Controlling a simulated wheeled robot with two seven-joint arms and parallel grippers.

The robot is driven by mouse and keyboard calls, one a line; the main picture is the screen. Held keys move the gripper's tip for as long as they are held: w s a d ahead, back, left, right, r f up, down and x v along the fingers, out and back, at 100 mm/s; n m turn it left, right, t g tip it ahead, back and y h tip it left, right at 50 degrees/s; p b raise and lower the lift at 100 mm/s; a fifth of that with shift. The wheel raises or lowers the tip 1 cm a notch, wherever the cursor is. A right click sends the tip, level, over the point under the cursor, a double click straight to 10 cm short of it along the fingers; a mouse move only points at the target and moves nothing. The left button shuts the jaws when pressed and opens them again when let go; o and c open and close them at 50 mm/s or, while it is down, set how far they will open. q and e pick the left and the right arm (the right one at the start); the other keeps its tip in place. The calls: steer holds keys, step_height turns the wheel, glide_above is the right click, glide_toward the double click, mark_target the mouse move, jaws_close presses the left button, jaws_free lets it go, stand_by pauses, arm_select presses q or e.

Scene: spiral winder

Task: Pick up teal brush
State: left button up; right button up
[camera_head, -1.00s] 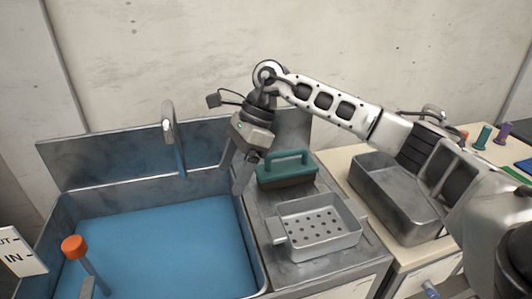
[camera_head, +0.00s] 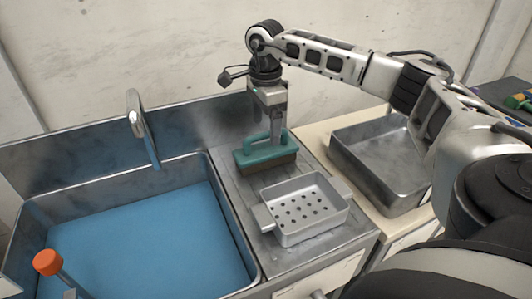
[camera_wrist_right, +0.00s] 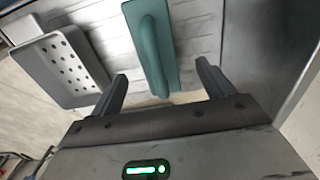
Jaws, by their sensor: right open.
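The teal brush (camera_head: 262,156) lies on the metal counter beside the sink, handle up, with brown bristles below. In the right wrist view the brush (camera_wrist_right: 152,50) shows between my two spread fingers, its handle end near the palm. My right gripper (camera_head: 270,138) points down right at the brush handle, open. In the right wrist view the right gripper (camera_wrist_right: 160,85) has its fingers on either side of the brush, with gaps. My left gripper is not in view.
A perforated metal tray (camera_head: 304,208) stands just in front of the brush. The blue-bottomed sink (camera_head: 236,235) with a faucet (camera_head: 140,122) is at the left. A deep metal pan (camera_head: 380,165) is at the right. An orange-topped handle (camera_head: 47,262) stands at the sink's near left.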

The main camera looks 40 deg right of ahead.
mark_target(266, 148)
steer(key=shift+s+a+f+p, duration=0.15)
steer(key=shift+f+p, duration=0.3)
steer(key=shift+f, duration=2.25)
steer(key=c, duration=1.1)
